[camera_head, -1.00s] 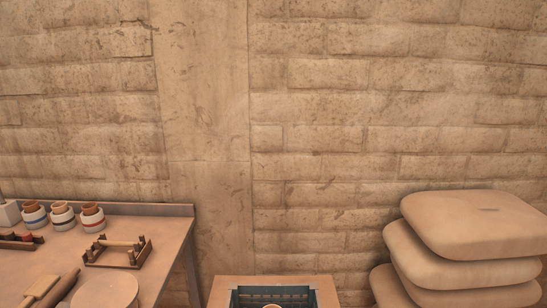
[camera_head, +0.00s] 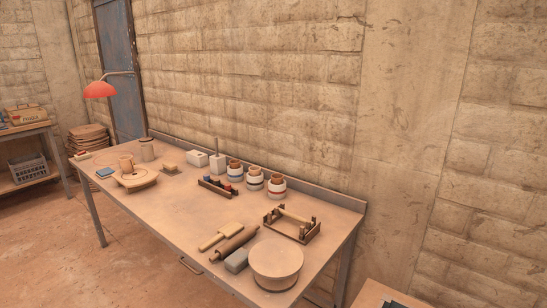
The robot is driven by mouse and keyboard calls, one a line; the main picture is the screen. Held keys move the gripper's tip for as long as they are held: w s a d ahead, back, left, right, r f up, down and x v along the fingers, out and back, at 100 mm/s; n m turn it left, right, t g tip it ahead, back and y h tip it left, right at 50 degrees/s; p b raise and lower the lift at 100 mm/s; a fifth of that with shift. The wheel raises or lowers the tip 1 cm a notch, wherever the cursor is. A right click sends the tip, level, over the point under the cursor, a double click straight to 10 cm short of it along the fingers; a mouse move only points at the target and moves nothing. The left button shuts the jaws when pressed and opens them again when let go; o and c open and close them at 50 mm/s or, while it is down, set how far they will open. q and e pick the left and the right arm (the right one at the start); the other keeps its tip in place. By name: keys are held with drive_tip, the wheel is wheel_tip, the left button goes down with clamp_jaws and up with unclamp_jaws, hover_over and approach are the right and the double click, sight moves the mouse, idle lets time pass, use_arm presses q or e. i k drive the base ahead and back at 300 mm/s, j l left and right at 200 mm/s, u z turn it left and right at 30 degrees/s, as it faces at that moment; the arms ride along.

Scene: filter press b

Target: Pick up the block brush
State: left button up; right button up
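I look down on a long work table (camera_head: 155,215) against a brick wall. A pale flat tool with a handle (camera_head: 214,238) lies near the front, beside a rolling pin (camera_head: 235,243). Neither of my grippers is in view, and nothing on the table is being touched.
A round drum-like stand (camera_head: 276,266) and a grey block (camera_head: 236,260) sit at the right end. Several striped jars (camera_head: 255,180) and a wooden rack (camera_head: 292,223) stand behind. A red lamp (camera_head: 99,90) overhangs the left end. Floor in front (camera_head: 60,270) is clear.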

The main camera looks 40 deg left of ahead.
sight(172, 168)
drive_tip(key=u, duration=2.8)
drive_tip(key=i+u, duration=0.35)
drive_tip(key=i, duration=3.55)
drive_tip(key=i+z, duration=0.3)
drive_tip(key=i, duration=0.15)
drive_tip(key=i+j+z, duration=0.65)
drive_tip(key=i, duration=0.25)
